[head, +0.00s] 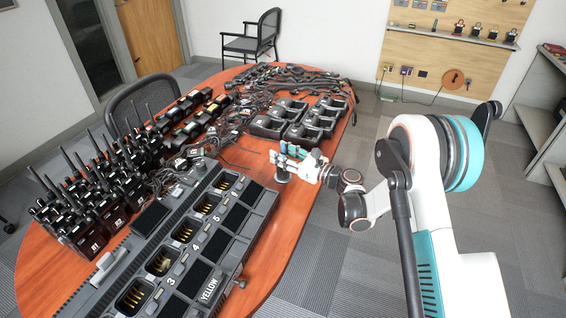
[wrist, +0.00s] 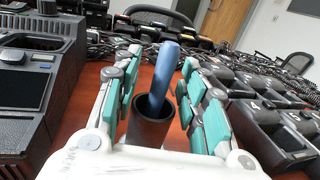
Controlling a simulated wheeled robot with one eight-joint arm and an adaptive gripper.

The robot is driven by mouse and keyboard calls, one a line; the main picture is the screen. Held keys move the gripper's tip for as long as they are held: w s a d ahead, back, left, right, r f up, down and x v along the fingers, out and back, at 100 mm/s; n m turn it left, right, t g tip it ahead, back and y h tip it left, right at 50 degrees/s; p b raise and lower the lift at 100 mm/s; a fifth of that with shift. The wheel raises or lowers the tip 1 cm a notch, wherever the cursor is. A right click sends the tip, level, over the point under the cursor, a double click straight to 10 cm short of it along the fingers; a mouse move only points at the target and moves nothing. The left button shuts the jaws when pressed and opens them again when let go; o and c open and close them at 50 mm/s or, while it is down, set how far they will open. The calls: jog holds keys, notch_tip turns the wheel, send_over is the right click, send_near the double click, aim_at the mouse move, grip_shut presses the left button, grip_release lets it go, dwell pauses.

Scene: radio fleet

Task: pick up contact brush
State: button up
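A blue handle (wrist: 166,72), which looks like the contact brush, stands slightly tilted in a dark cup (wrist: 149,130) on the table. Its lower end is hidden inside the cup. My gripper (wrist: 160,88) is open, with its teal-padded fingers on either side of the handle and cup. I see no clear contact with the handle. In the head view my gripper (head: 296,154) is low over the table by the dark cup (head: 283,174); the handle is hard to make out there.
A long charger (head: 205,245) lies left of the cup. Empty black docks (head: 300,118) stand beyond it. Radios with antennas (head: 90,205) and tangled cables (head: 235,112) fill the far left. Bare red tabletop (head: 285,235) shows near the right edge.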

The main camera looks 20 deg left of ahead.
grip_shut()
